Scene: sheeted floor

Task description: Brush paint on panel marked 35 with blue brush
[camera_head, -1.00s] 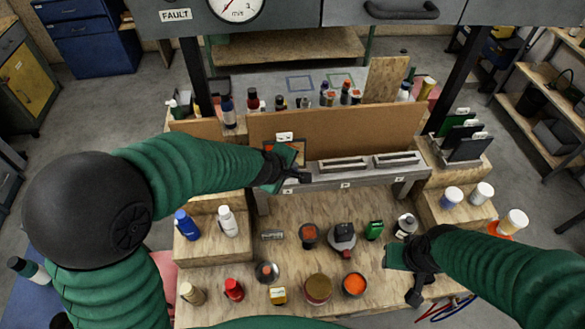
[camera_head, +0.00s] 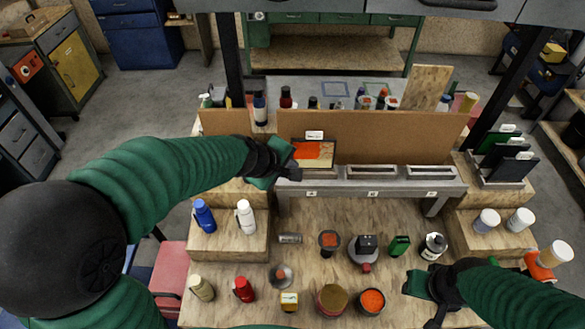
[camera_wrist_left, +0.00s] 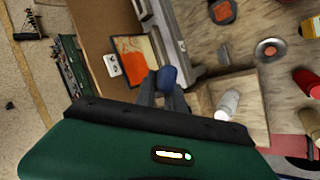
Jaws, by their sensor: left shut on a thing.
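A small framed panel (camera_head: 326,148) with an orange painted patch stands against the brown backboard, under a white tag (camera_head: 314,135) too small to read. The panel also shows in the left wrist view (camera_wrist_left: 151,52), its orange patch covering much of the face. My left gripper (camera_head: 291,173) is at the panel's lower left. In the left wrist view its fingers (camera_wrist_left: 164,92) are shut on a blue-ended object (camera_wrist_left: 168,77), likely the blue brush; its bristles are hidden. My right gripper (camera_head: 432,305) hangs over the bench's front right; its fingertips are unclear.
A grey rail (camera_head: 400,189) with slots runs right of the panel. Blue (camera_head: 204,215) and white (camera_head: 245,216) bottles stand on the left wooden step. Several pots, including an orange paint pot (camera_head: 371,301), crowd the front bench. Dark panels (camera_head: 510,167) stand in a rack at right.

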